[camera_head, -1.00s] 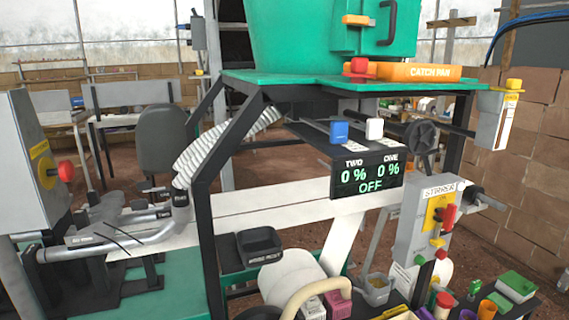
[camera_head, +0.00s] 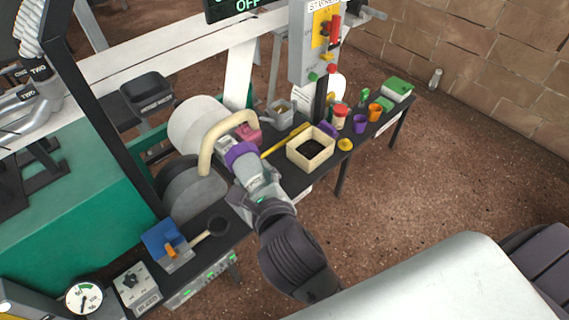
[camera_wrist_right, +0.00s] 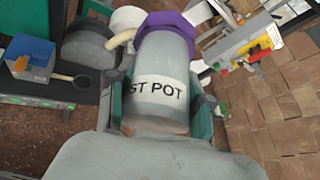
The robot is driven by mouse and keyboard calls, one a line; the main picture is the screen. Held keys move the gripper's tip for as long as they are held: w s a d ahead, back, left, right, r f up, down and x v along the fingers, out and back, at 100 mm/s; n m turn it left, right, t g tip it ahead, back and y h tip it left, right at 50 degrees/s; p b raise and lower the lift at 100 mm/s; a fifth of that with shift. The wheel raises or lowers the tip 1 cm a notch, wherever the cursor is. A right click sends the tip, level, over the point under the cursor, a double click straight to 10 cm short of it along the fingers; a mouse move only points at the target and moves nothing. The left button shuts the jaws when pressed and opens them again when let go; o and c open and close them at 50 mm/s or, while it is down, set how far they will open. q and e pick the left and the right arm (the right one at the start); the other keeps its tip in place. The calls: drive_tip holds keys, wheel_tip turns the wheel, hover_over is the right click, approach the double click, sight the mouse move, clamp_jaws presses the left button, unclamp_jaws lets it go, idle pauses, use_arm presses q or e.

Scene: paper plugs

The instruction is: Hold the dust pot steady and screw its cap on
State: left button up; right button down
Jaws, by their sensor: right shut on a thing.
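The dust pot (camera_wrist_right: 160,98) is a grey cylinder with a white label, partly readable as "ST POT", in the right wrist view. It also shows in the head view (camera_head: 254,174). A purple band (camera_wrist_right: 180,27) surrounds its far end, also visible in the head view (camera_head: 240,153); I cannot tell if it is a rim or a cap. My right gripper (camera_head: 259,186) is shut on the pot, with fingers on both sides in the wrist view. A purple piece (camera_head: 327,130) lies behind the cream box; I cannot tell what it is. My left gripper is not in view.
A cream box (camera_head: 310,162) with dark contents stands on the narrow black bench. A beige curved pipe (camera_head: 210,140) is close beyond the pot. A blue box (camera_head: 163,241) and a black scoop (camera_head: 217,226) lie at left. Cups and a green-lidded box (camera_head: 397,87) stand farther right.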

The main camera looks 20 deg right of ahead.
drive_tip(key=a+n+y, duration=0.2)
drive_tip(key=a, duration=0.1)
drive_tip(key=a+y, duration=0.1)
drive_tip(key=a, duration=0.1)
drive_tip(key=shift+w+f+n, duration=0.35)
drive_tip(key=shift+n, duration=0.05)
drive_tip(key=shift+d, duration=0.1)
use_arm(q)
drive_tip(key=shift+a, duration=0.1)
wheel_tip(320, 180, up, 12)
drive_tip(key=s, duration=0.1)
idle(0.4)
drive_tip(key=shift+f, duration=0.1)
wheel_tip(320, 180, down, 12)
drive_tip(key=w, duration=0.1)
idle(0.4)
